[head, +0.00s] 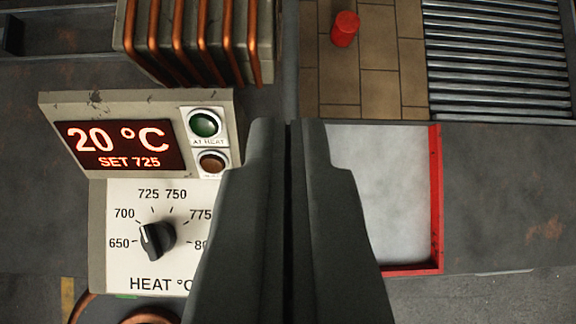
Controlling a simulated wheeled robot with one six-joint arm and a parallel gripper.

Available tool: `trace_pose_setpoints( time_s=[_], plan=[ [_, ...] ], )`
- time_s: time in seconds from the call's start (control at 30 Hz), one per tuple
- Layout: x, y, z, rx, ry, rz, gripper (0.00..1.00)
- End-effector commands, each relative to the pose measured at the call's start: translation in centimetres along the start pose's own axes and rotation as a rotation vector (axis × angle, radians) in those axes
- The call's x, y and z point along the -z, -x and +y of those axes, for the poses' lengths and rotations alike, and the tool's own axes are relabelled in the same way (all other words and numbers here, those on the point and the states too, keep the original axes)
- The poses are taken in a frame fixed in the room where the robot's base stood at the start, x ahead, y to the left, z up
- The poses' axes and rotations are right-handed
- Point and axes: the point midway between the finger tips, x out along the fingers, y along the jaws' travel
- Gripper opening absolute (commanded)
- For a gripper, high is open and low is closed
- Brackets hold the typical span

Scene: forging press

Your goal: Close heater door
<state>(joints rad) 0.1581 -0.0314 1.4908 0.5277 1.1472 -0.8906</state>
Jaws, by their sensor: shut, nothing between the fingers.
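My gripper (290,124) is shut and empty, its two dark fingers side by side in the lower middle of the head view. The heater shows as a pale block wrapped in copper coils (201,40) at the top, left of the gripper. Its control box (98,230) stands below, with a red display (120,146) reading 20 °C, SET 725. I cannot make out a heater door for certain. The fingers cover part of the control box's right side.
Right of the fingertips lies a tan brick surface (381,90) with a red cylinder (345,28) on it. A slatted metal rack (497,60) is at upper right. A pale panel with a red border (436,200) lies right of the fingers. Dark surface (510,200) at right is clear.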

Motion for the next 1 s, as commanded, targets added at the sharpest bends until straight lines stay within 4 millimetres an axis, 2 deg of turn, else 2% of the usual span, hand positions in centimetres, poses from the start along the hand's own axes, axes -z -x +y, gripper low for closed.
trace_pose_setpoints(
  time_s=[0.2,0.73,0.87,1.0],
  plan=[
    [-1.4,-1.3,0.0,0.0,-0.001,0.0,0.0],
    [-2.1,-1.7,-0.1,0.001,-0.001,0.011,0.0],
    [-3.5,-2.4,-0.1,0.005,-0.001,0.054,0.0],
    [-5.9,-3.3,-0.2,0.0,-0.005,0.115,0.0]
  ],
)
